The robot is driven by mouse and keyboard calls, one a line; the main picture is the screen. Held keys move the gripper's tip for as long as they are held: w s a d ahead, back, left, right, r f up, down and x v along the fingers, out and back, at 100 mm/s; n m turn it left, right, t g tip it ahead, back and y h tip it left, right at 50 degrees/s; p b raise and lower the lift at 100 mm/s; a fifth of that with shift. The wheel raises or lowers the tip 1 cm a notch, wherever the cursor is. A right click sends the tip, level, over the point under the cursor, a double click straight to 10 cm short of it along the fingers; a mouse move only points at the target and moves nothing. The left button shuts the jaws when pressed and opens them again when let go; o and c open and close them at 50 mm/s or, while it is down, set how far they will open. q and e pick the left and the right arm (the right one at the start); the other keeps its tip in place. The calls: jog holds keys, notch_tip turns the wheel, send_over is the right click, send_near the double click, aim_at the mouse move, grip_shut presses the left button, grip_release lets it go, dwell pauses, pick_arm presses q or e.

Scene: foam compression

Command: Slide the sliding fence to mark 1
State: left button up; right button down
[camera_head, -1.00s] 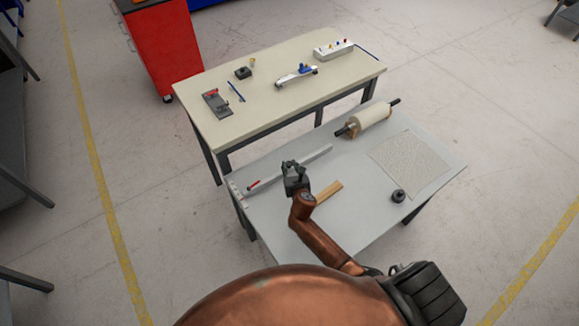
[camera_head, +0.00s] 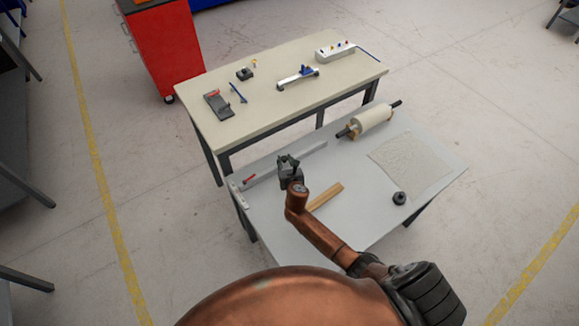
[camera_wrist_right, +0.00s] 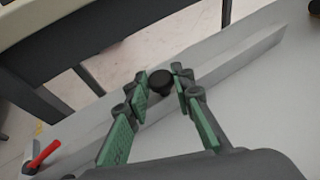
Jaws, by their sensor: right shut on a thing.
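The sliding fence (camera_head: 313,149) is a long pale grey bar lying across the grey table, with a red lever (camera_head: 249,178) near its left end. In the right wrist view the fence (camera_wrist_right: 225,45) runs diagonally behind the fingers, and the red lever (camera_wrist_right: 44,154) is at lower left. My right gripper (camera_head: 287,160) is at the middle of the fence. Its green-padded fingers (camera_wrist_right: 160,85) are closed around a black knob (camera_wrist_right: 161,82) at the fence. A pale scale strip (camera_head: 239,194) lies at the table's left edge; its numbers are too small to read. My left gripper is out of view.
A wooden strip (camera_head: 325,197) lies right of my right forearm. A roller (camera_head: 371,121), a speckled sheet (camera_head: 412,164) and a black round weight (camera_head: 399,198) are farther right. A beige table (camera_head: 262,104) with small tools stands behind.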

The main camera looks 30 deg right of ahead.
jog(key=shift+w+a, duration=0.1)
jog(key=shift+w, duration=0.6)
jog(key=c, duration=1.7)
grip_release()
jog(key=shift+s, duration=0.15)
jog(key=v, duration=1.1)
jog(key=shift+s+a+r, duration=0.1)
jog(key=shift+s+r, duration=0.05)
jog(key=shift+s, duration=0.2)
